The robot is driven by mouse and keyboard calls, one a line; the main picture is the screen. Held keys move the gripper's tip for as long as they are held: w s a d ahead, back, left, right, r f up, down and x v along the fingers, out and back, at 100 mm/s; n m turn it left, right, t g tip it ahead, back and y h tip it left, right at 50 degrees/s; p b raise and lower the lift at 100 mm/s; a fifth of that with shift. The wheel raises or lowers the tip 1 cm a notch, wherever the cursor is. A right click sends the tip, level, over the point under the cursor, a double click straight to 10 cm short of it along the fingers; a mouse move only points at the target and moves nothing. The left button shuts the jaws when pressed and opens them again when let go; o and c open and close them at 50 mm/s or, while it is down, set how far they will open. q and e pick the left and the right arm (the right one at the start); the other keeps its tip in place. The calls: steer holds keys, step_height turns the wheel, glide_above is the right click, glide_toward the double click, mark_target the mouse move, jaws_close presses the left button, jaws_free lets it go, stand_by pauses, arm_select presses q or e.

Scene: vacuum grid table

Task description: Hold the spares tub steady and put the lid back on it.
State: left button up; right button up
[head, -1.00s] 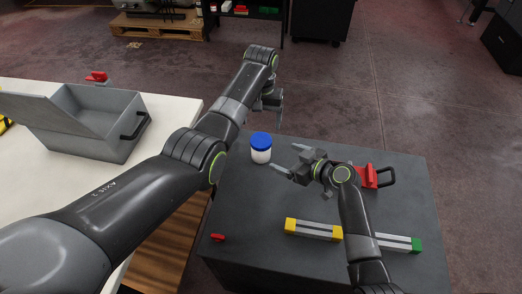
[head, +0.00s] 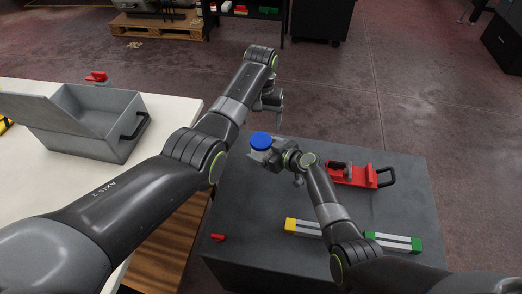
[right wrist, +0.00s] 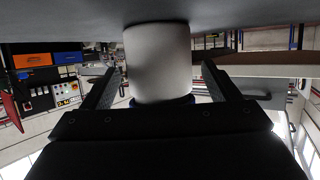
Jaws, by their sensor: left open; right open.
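The white spares tub (right wrist: 157,60) stands upright on the dark table, with the blue lid (head: 261,141) resting on top of it. Whether the lid is fastened cannot be told. The right wrist view shows the tub upside down, with the lid's blue rim (right wrist: 140,102) low in the picture. My right gripper (head: 264,153) is open, with its fingers on either side of the tub, and a gap shows beside each finger. My left gripper (head: 277,117) is open and empty, above and beyond the tub, near the table's far edge.
A red holder with a black handle (head: 352,176) lies to the right on the dark table (head: 255,260). Bars with yellow (head: 290,226) and green (head: 417,244) ends lie nearer, with a small red piece (head: 217,237) at left. A grey open box (head: 118,145) stands on the white table.

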mark_target(261, 140)
steer(key=c, duration=1.8)
arm_select(q)
steer(key=n, duration=0.4)
steer(key=shift+r+n, duration=0.3)
arm_select(e)
jaws_close()
arm_select(q)
steer(key=shift+f, duration=4)
